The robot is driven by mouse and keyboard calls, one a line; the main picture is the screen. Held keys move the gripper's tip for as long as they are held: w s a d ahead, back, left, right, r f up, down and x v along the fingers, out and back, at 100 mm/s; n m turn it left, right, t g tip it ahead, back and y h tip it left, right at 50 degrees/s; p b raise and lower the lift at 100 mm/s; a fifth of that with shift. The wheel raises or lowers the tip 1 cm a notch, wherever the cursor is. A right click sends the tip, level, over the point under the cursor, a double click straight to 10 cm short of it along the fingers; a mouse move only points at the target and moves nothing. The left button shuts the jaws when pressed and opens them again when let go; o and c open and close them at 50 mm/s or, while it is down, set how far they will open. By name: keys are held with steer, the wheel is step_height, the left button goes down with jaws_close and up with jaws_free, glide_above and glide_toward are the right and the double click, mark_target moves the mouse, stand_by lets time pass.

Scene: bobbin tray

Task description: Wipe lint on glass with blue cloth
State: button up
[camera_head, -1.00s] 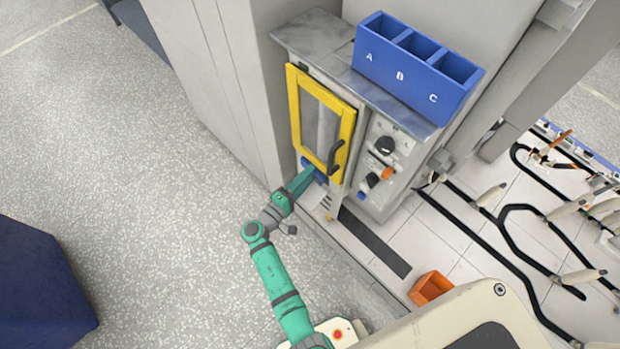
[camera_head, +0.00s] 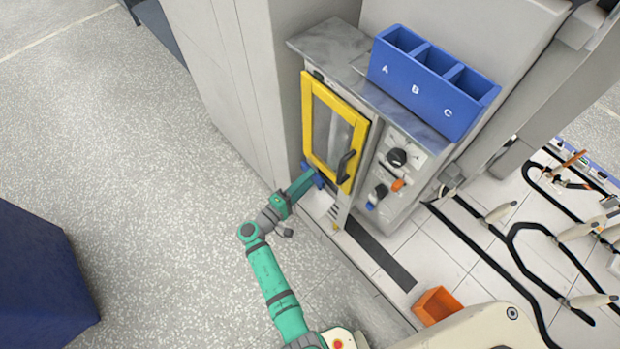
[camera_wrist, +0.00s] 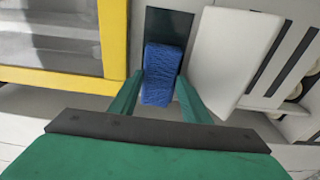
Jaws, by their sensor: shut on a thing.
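The glass (camera_head: 329,131) is a pane in a yellow-framed door with a dark handle on its right. In the wrist view the glass (camera_wrist: 50,35) and its yellow frame fill the upper left. My gripper (camera_head: 312,179) is at the lower left edge of this door. In the wrist view my gripper (camera_wrist: 160,95) is shut on the blue cloth (camera_wrist: 162,72), a textured pad between the two green fingers. The cloth is beside the yellow frame, apart from the pane in the picture. Lint cannot be made out on the glass.
A dark panel (camera_wrist: 168,24) is behind the cloth, and a white plate (camera_wrist: 233,50) stands to its right. A control panel with knobs (camera_head: 396,158) is right of the door. A blue bin marked A, B, C (camera_head: 425,93) sits on top. An orange box (camera_head: 437,305) lies on the floor.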

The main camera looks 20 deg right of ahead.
steer(key=shift+v, duration=0.8)
steer(key=shift+s+a, duration=0.2)
steer(key=shift+a, duration=0.4)
steer(key=shift+v, duration=0.8)
steer(key=shift+w+a, duration=0.1)
steer(key=v, duration=0.2)
steer(key=shift+a, duration=0.4)
steer(key=shift+a+f, duration=0.1)
